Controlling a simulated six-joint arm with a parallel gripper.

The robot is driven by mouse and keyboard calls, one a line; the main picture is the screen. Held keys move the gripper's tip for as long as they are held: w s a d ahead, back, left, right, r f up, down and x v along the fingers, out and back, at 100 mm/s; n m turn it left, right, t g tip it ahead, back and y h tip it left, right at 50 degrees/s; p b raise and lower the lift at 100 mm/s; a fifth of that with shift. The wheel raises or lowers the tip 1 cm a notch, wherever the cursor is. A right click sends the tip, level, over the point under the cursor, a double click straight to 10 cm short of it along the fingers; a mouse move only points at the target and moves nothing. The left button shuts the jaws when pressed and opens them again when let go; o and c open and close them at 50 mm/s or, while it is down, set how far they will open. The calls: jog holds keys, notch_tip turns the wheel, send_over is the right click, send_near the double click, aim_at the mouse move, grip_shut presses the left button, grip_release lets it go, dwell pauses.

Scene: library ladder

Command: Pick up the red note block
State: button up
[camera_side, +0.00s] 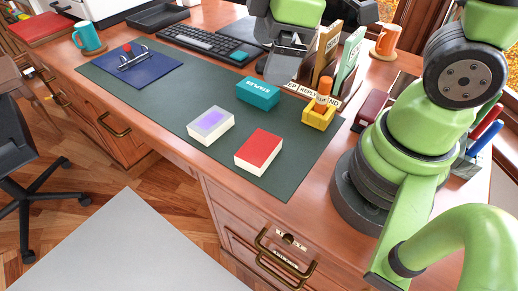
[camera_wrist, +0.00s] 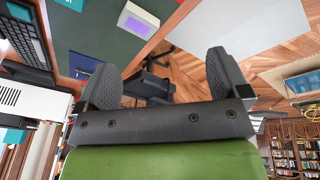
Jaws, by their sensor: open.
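The red note block (camera_side: 259,150), red on top with pale sides, lies on the dark green desk mat (camera_side: 165,96) near the mat's front right edge in the side view. I do not see it in the wrist view. My gripper (camera_side: 280,62) is above the back of the mat, behind the red block and apart from it. In the wrist view my gripper (camera_wrist: 163,76) has its two dark fingers wide apart with nothing between them.
A white block with a purple top (camera_side: 211,126) lies left of the red block. A teal box (camera_side: 258,93) and a yellow holder (camera_side: 319,112) stand behind it. A blue folder (camera_side: 138,67) lies on the mat's left. The mat's middle has free room.

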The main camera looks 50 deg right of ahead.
aim_at(259, 147)
jog(key=f+n+g, duration=0.1)
jog(key=f+n, duration=0.2)
jog(key=a+f+n+g, duration=0.1)
jog(key=f+n, duration=0.2)
jog(key=f, duration=0.1)
jog(key=f+n+h, duration=0.1)
jog(key=f+n, duration=0.2)
jog(key=shift+w+a+f+g, duration=0.3)
jog(key=shift+a+f+g, duration=0.05)
jog(key=shift+f+g, duration=0.05)
notch_tip(259, 147, down, 4)
jog(key=shift+n, duration=0.4)
jog(key=shift+w+d+f, duration=0.1)
jog(key=shift+w+f, duration=0.1)
jog(key=shift+f, duration=1.4)
jog(key=shift+w+d+f, duration=0.1)
jog(key=shift+w+f, duration=0.1)
jog(key=shift+f, duration=1.35)
jog(key=c, duration=1)
jog(key=shift+r, duration=0.1)
